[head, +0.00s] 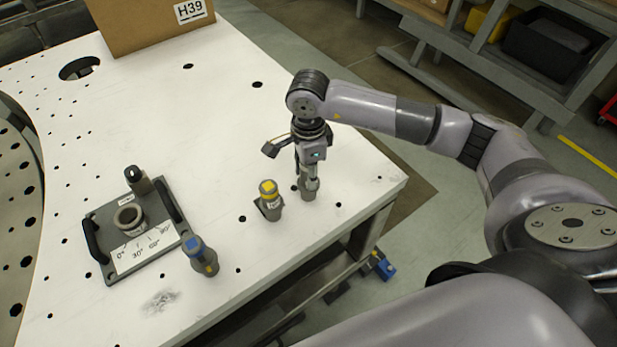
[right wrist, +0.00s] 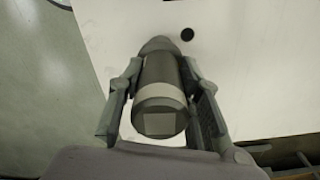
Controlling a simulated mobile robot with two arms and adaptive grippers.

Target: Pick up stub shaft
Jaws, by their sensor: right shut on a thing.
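The stub shaft, a grey cylinder with a pale band and a pale square on its end, shows in the right wrist view (right wrist: 160,95) between my fingers. In the head view its lower part (head: 308,190) shows beneath my right gripper (head: 310,176), near the table's right edge. The right gripper is shut on it from above, one finger on each side; it also shows in the right wrist view (right wrist: 163,105). The shaft looks upright, at or close to the tabletop; I cannot tell whether it touches. My left gripper is not in view.
On the white perforated table (head: 225,130) stand a yellow-topped cylinder (head: 270,200) close left of the shaft, a blue-topped cylinder (head: 201,256), and a dark angle-marked plate (head: 137,228) with handles. A cardboard box (head: 145,22) marked H39 stands at the back. The table's middle is clear.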

